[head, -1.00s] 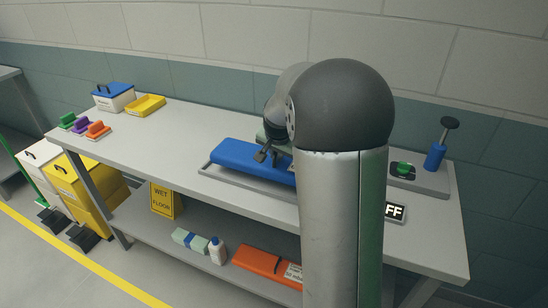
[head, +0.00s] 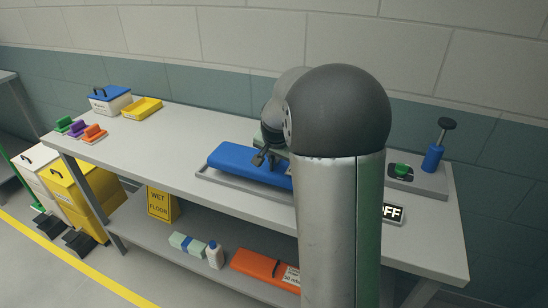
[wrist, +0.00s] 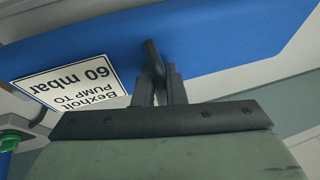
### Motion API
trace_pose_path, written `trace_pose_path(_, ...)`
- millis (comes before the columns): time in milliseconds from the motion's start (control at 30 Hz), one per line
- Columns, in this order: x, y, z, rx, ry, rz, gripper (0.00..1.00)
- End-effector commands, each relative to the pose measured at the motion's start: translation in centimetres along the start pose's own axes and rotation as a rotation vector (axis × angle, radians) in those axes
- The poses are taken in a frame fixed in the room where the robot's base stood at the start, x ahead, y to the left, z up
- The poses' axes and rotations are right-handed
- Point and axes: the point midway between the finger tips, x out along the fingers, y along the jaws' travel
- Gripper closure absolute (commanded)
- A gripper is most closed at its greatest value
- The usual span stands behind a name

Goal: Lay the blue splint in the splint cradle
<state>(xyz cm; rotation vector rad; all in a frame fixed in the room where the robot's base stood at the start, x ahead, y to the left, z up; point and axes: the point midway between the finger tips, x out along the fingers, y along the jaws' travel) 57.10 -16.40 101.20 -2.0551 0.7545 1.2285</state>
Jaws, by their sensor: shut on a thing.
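The blue splint (head: 228,158) is a long flat board over a shallow grey tray (head: 213,182) on the bench, which looks like the splint cradle. I cannot tell whether it rests in the tray or is just above it. My gripper (head: 259,158) is at the splint's middle. In the wrist view, the jaws of my gripper (wrist: 163,85) are shut on a dark grip on the splint (wrist: 220,40). A white label reading "60 mbar" is on the blue face. The splint's right end is hidden behind my arm in the head view.
A grey plate (head: 430,186) at the bench's right holds a green knob (head: 401,170) and a blue pump (head: 433,158). Orange, purple and green blocks, a yellow tray (head: 142,109) and a blue-lidded box (head: 109,100) stand at left. Bench between is clear.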

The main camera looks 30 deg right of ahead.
Motion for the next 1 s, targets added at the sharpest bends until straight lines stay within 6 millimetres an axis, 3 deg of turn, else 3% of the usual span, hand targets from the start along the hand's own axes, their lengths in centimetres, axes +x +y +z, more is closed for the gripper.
trace_pose_path(1000,0.9,0.2,0.3,0.001,0.002,-0.004,1.0)
